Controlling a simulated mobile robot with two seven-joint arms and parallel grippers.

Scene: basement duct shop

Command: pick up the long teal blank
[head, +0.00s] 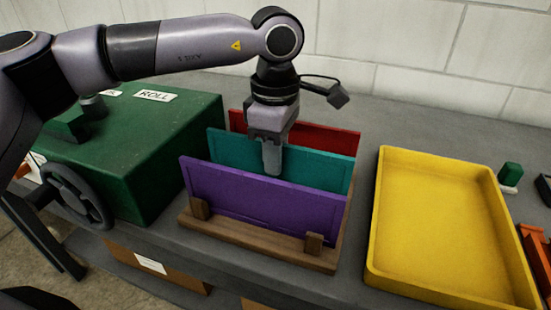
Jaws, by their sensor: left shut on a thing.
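The long teal blank (314,166) stands on edge in a wooden rack (270,247), between a purple blank (262,198) in front and a red blank (325,138) behind. My left gripper (272,160) points down from above and is shut on the teal blank's top edge near its middle. One finger shows on the near side of the blank; the other is hidden behind it. The teal blank's lower part is hidden by the purple blank, so I cannot tell if it touches the rack's base. My right gripper is not in view.
A yellow tray (378,215), empty, lies right of the rack. A green machine (165,150) with a handwheel (75,195) stands close on the left. A small green object (510,174) and orange items (538,255) sit at the far right. A block wall is behind.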

